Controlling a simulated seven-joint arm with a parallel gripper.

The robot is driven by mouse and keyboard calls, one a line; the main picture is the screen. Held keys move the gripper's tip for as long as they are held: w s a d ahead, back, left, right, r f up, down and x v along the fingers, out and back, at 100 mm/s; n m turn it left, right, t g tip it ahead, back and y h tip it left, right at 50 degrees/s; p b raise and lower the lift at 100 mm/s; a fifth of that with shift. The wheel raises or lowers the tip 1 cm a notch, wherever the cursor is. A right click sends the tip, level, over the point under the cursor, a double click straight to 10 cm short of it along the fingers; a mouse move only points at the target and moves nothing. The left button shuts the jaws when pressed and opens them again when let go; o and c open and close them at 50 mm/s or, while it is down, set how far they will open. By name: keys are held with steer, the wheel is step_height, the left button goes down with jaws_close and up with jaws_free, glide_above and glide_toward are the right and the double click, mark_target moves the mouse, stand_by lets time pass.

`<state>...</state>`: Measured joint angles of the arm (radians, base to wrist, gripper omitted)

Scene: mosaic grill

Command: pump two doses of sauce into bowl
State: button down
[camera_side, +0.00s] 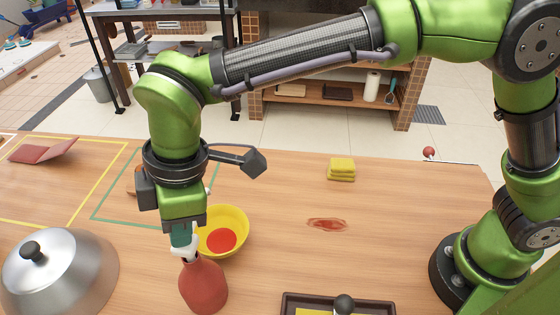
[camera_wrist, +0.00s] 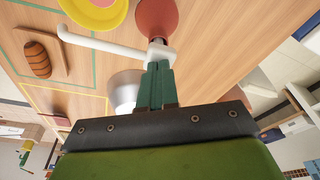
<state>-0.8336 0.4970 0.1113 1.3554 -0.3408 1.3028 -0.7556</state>
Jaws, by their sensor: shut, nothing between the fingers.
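A red sauce bottle (camera_side: 203,286) with a white pump head (camera_side: 186,248) stands on the wooden table. In the wrist view, the bottle (camera_wrist: 157,16) shows past the pump's long white spout (camera_wrist: 98,42), which reaches toward the bowl. The yellow bowl (camera_side: 240,222) stands just behind the bottle and has a round patch of red sauce (camera_side: 221,240) in it. It also shows at the top of the wrist view (camera_wrist: 122,12). My gripper (camera_side: 182,238) is shut and empty. Its green fingertips (camera_wrist: 157,72) are right at the top of the pump head and seem to touch it.
A silver dome lid (camera_side: 65,270) stands at the left front. A dark-rimmed tray (camera_side: 375,302) is at the front edge. A red smear (camera_side: 327,224) and folded yellow cloths (camera_side: 341,170) lie right of the bowl. A bread-like item (camera_wrist: 37,60) lies on a board.

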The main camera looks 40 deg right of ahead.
steer(key=shift+r, duration=1.9)
steer(key=shift+f, duration=2)
steer(key=shift+r, duration=2)
steer(key=shift+r, duration=0.1)
step_height(320, 180, up, 6)
steer(key=shift+f, duration=0.1)
